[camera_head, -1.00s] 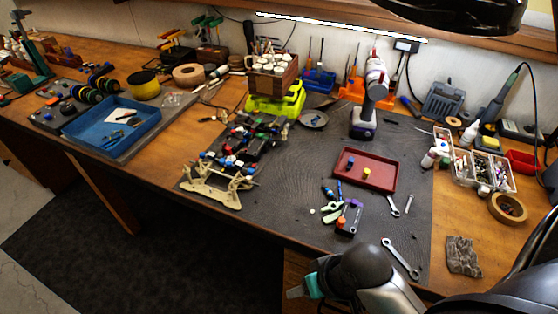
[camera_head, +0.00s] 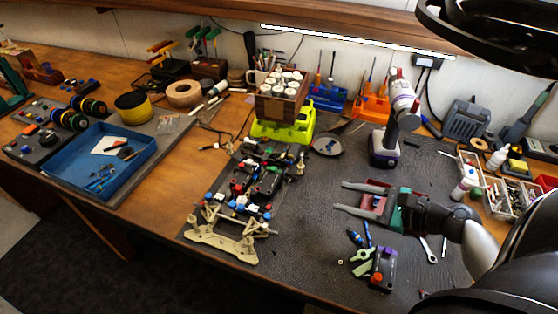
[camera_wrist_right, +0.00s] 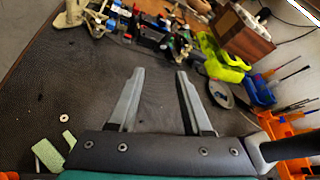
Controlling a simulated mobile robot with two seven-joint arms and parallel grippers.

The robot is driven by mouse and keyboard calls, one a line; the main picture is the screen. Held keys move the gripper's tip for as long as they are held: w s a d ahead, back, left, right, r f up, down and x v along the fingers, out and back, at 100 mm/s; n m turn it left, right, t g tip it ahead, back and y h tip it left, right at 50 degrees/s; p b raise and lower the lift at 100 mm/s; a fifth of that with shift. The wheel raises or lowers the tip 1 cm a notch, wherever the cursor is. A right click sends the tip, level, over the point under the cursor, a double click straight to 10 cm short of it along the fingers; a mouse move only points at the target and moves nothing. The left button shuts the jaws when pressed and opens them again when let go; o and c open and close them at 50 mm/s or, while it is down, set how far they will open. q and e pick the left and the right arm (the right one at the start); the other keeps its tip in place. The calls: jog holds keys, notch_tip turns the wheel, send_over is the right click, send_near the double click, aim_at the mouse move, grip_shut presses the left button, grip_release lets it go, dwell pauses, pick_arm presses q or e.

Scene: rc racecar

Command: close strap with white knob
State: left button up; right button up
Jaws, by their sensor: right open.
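The RC car chassis (camera_head: 222,240) lies on the dark mat left of centre, with a cream front end, black frame and several small red, blue and white parts. A small white part (camera_head: 240,203) shows near its front; the strap itself is too small to make out. My right gripper (camera_head: 345,197) is open and empty, over the mat to the right of the chassis, its fingers pointing left toward it. In the right wrist view, the open fingers (camera_wrist_right: 160,74) have bare mat between them, and the chassis (camera_wrist_right: 150,32) is beyond their tips. My left gripper is not in view.
Beneath my right gripper is a red tray (camera_head: 374,212), partly hidden. A purple-grey block (camera_head: 382,270) and green clamp (camera_head: 361,263) lie in front. A yellow-green stand (camera_head: 283,131) is behind the chassis; a drill (camera_head: 386,150) stands behind the gripper. Mat between chassis and gripper is clear.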

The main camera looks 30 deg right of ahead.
aim_at(287, 177)
jog(key=x, duration=0.3)
jog(key=shift+w+r, duration=0.1)
jog(key=shift+w, duration=0.35)
jog(key=x, duration=0.3)
jog(key=shift+w, duration=0.1)
jog(key=x, duration=0.6)
jog(key=shift+w+b, duration=0.3)
jog(key=shift+b, duration=0.05)
jog(key=shift+w+a+f, duration=0.25)
jog(key=shift+w+a, duration=0.05)
jog(key=shift+w, duration=0.15)
jog(key=shift+w+f, duration=0.1)
jog(key=shift+w, duration=0.05)
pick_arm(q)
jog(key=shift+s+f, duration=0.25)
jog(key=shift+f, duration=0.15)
